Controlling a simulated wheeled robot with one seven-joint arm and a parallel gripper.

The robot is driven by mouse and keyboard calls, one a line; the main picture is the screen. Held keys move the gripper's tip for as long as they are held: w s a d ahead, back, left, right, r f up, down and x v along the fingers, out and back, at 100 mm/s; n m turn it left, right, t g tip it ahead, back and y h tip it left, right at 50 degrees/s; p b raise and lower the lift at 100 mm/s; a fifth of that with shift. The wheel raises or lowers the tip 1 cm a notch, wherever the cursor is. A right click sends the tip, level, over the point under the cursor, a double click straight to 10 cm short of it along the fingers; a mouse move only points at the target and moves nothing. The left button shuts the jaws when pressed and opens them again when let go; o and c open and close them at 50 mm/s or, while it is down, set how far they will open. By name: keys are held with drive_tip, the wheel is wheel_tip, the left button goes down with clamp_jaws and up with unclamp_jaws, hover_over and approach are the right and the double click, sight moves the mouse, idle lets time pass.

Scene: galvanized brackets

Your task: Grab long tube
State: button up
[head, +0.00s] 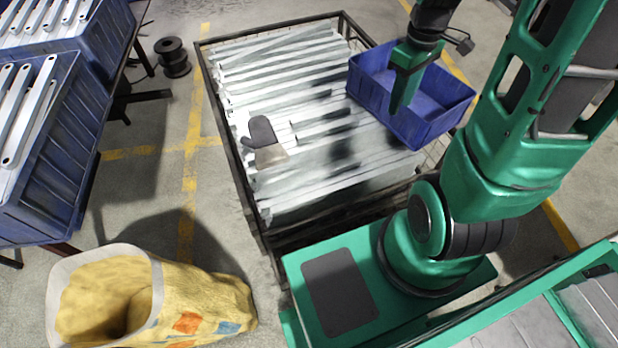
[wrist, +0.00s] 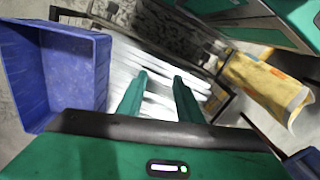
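Long galvanized tubes (head: 290,75) lie side by side in a dark metal-framed crate (head: 227,150) in the middle of the head view. Which one is the long tube of the task I cannot tell. My gripper (head: 400,108) hangs above the right part of the crate, in front of a blue bin. In the wrist view my gripper (wrist: 160,77) has its two green fingers apart, with nothing between them. Pale tubes (wrist: 155,105) show beyond and between the fingers, blurred by glare.
The open, empty-looking blue bin (head: 440,115) sits at the crate's right side. A grey glove (head: 262,135) lies on the tubes. Blue crates (head: 60,160) with metal brackets are at left. A dark spool (head: 172,57) is on the floor.

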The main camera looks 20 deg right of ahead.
drive_tip(key=w+a+f+n+y, duration=0.1)
drive_tip(key=w+a+f+n, duration=0.1)
drive_tip(key=w+f+n, duration=0.35)
drive_tip(key=w+a+f+n+y, duration=0.1)
drive_tip(key=w+a+f+n, duration=0.15)
drive_tip(key=f, duration=0.55)
drive_tip(key=n+y, duration=0.2)
drive_tip(key=n, duration=0.5)
approach(312, 174)
drive_tip(key=shift+x, duration=4.2)
clamp_jaws()
